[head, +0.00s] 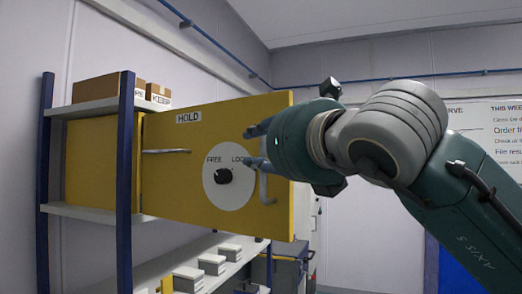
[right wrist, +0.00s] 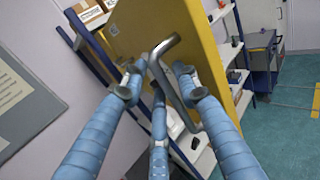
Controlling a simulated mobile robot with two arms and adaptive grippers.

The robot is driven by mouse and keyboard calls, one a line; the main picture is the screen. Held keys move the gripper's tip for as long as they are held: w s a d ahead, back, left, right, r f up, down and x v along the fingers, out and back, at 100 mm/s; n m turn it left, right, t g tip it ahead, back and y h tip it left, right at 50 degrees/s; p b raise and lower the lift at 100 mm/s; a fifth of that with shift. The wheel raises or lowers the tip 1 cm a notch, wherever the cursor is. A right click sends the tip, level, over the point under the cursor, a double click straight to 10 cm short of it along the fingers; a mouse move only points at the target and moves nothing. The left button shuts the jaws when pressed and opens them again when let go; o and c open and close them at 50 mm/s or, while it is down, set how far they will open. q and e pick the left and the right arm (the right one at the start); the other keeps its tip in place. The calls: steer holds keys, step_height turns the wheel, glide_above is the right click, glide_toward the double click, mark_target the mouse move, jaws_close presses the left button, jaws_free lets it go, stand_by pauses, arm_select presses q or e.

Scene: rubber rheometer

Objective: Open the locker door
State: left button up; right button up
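The yellow locker door (head: 165,190) juts out from the shelf front, its handle side nearer me. It bears a HOLD label and a white dial (head: 215,200) marked FREE and LOC, with a dark knob (head: 222,176). A grey bar handle (head: 268,186) stands near the door's right edge. My right gripper (head: 257,146) is at this handle. In the right wrist view, its blue fingers (right wrist: 158,82) are spread on both sides of the handle (right wrist: 172,80), tips apart; contact cannot be told. The door (right wrist: 165,25) is seen there at a steep slant. My left gripper is out of view.
The shelf rack has blue posts (head: 124,190) beside the door. Cardboard boxes (head: 105,87) sit on top, and several small grey-white boxes (head: 188,278) stand on the lower shelf. A dark grey cabinet (head: 287,270) stands behind.

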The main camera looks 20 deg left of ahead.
steer(key=v, duration=1.2)
stand_by(0.3)
